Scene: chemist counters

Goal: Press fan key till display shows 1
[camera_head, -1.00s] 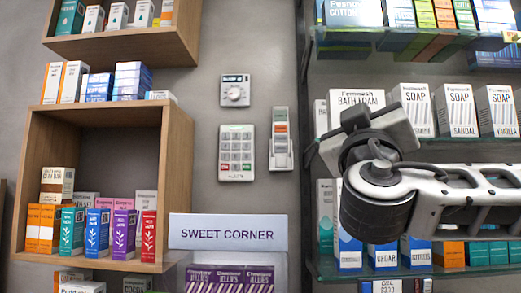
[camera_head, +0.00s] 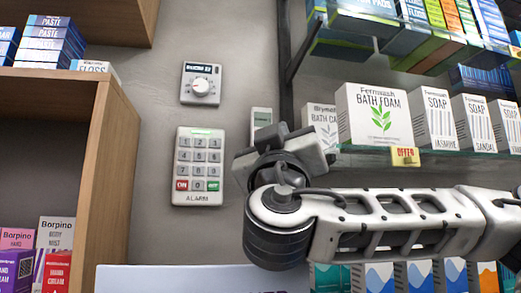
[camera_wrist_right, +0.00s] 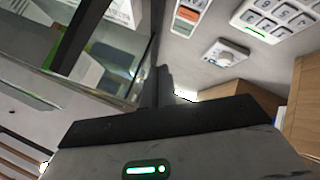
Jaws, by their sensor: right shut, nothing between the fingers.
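The narrow wall panel with the coloured keys (camera_head: 261,118) is mostly hidden behind my right gripper (camera_head: 280,150) in the head view. Only its top with a small pale display shows, and no digit is readable. In the right wrist view part of this panel (camera_wrist_right: 187,17) shows at the top, with an orange key and a greyish display end. My right gripper (camera_wrist_right: 163,86) is shut and empty, pointing toward the wall, below and left of the panel in that view. I cannot tell whether it touches anything. My left gripper is not in view.
An alarm keypad (camera_head: 198,165) and a dial thermostat (camera_head: 201,83) are on the wall to the left. A wooden shelf (camera_head: 112,150) stands farther left. At the right, a glass shelf holds a bath foam box (camera_head: 374,114) and soap boxes (camera_head: 433,116).

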